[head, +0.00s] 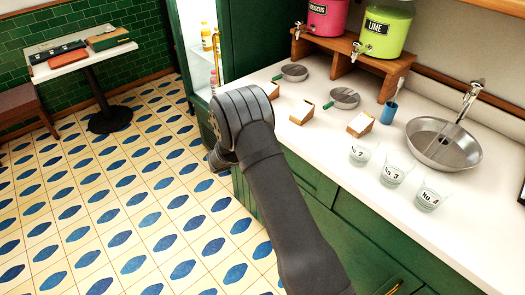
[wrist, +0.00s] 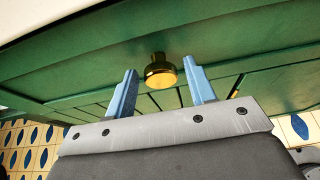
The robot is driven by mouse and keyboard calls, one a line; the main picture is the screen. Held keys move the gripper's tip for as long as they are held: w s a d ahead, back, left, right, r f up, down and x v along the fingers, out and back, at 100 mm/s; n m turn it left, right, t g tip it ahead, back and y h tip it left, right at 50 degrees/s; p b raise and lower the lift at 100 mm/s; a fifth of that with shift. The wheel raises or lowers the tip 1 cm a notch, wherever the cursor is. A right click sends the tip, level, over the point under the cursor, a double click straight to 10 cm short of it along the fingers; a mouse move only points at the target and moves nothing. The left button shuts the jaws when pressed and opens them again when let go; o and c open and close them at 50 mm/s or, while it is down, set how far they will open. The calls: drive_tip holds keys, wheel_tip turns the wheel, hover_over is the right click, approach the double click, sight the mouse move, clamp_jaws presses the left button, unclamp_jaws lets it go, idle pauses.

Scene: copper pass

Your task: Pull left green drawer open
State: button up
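In the wrist view, a green drawer front (wrist: 85,62) spans the picture under the pale counter edge. A round brass knob (wrist: 160,77) sticks out from it. My gripper (wrist: 160,67) is open, with its two blue fingers on either side of the knob. A gap shows between the knob and each finger, so I see no grip on it. The drawer looks shut against the cabinet. In the head view, my dark arm covers most of the left drawer area and hides the knob and fingers.
The white counter (head: 310,130) above holds small pans (head: 344,98), numbered glasses (head: 393,174), a blue cup (head: 389,112), and a metal basin (head: 443,143). An open lit fridge (head: 201,60) stands left of it. The tiled floor (head: 130,220) before the cabinet is clear.

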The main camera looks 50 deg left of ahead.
clamp_jaws()
drive_tip(key=s, duration=3.7)
drive_tip(key=shift+s, duration=0.35)
drive_tip(key=shift+o, duration=1)
unclamp_jaws()
drive_tip(key=v, duration=1.7)
drive_tip(key=shift+s, duration=0.15)
drive_tip(key=shift+r, duration=0.1)
